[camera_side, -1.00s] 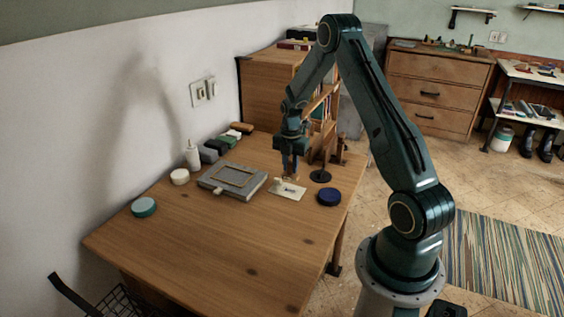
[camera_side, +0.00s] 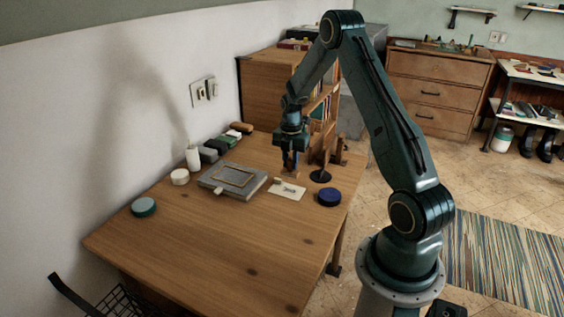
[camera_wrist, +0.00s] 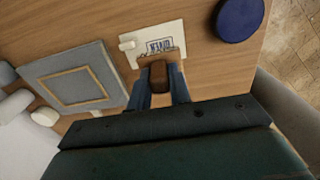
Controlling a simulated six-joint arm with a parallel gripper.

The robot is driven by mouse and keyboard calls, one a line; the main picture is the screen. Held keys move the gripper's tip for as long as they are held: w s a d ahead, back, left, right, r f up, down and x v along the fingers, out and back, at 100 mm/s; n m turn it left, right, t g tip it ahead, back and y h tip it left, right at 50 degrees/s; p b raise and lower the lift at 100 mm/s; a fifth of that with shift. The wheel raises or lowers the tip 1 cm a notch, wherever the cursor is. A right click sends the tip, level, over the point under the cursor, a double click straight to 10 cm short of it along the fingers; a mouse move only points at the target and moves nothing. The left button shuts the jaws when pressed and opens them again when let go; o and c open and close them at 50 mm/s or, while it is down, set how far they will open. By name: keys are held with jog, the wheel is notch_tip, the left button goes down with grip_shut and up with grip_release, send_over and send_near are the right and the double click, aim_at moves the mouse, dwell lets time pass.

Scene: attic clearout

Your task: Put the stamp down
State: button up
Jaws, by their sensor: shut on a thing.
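My gripper (camera_side: 291,168) points down over the far part of the wooden table. It is shut on the stamp (camera_wrist: 158,74), whose brown wooden handle sits between the two fingers in the wrist view. The stamp (camera_side: 291,175) is mostly hidden by the fingers in the side view. A white card (camera_side: 287,192) lies just in front of the gripper. The card shows in the wrist view (camera_wrist: 138,59) with a dark boxed print on it, and the stamp's block overlaps its near edge there. I cannot tell whether the stamp touches the table.
A grey slab with a tan frame (camera_side: 222,186) lies left of the card; a blue round tin (camera_side: 329,196) lies right. A dark round-based stand (camera_side: 321,177) is close beside the gripper. A white bottle (camera_side: 192,158) stands by the wall. The table's front (camera_side: 220,240) is clear.

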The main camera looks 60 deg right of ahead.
jog(key=shift+r, duration=0.1)
jog(key=shift+s+a+r, duration=0.2)
jog(key=shift+s+r, duration=0.1)
jog(key=shift+r, duration=0.15)
jog(key=s+a+r, duration=1)
jog(key=s+r, duration=0.2)
jog(key=s, duration=0.1)
jog(key=f, duration=1.6)
jog(key=shift+s+d+f, duration=0.1)
jog(key=shift+d+f, duration=0.1)
jog(key=shift+f, duration=1.9)
jog(key=shift+f, duration=0.15)
